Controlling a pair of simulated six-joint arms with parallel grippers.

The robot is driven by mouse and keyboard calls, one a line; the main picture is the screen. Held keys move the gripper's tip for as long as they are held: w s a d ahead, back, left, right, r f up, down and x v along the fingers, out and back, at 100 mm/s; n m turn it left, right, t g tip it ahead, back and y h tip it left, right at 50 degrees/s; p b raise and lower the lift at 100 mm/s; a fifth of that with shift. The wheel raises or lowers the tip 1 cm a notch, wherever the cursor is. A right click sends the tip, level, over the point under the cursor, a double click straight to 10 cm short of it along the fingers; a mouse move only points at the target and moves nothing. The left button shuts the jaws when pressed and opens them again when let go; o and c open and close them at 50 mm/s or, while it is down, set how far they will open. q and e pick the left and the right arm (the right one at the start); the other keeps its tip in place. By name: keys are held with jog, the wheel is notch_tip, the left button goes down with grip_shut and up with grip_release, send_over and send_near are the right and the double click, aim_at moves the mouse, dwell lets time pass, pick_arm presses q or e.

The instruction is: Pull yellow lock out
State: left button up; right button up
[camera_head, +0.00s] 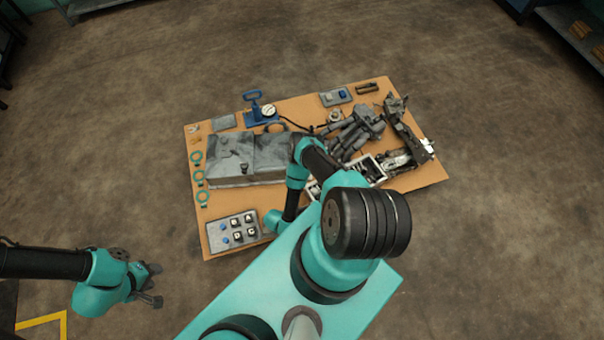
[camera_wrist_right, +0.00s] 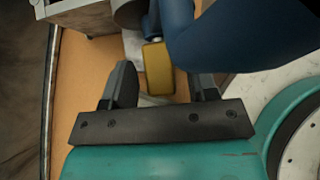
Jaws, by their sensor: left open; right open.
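The yellow lock (camera_wrist_right: 158,70) is a small block in the right wrist view. Its upper end meets a thin grey metal piece beside a dark blue part. My right gripper (camera_wrist_right: 162,88) is open, with one finger on each side of the lock's line; I cannot tell whether either finger touches it. In the head view I cannot make out the lock or the right fingertips; my right arm covers part of the board. My left gripper (camera_head: 152,284) is open and empty over the floor, left of the board.
The tan board (camera_head: 283,204) carries a grey metal box (camera_head: 225,158), a button panel (camera_head: 232,231), a blue-handled device (camera_head: 257,109), green rings (camera_head: 199,177) and dark machine parts (camera_head: 355,130). In the right wrist view the large dark blue part (camera_wrist_right: 215,40) crowds the lock's right side. Floor is clear around the board.

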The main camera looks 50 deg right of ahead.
jog(key=shift+d+f, duration=0.1)
jog(key=shift+f, duration=0.05)
grip_shut()
dwell(0.5)
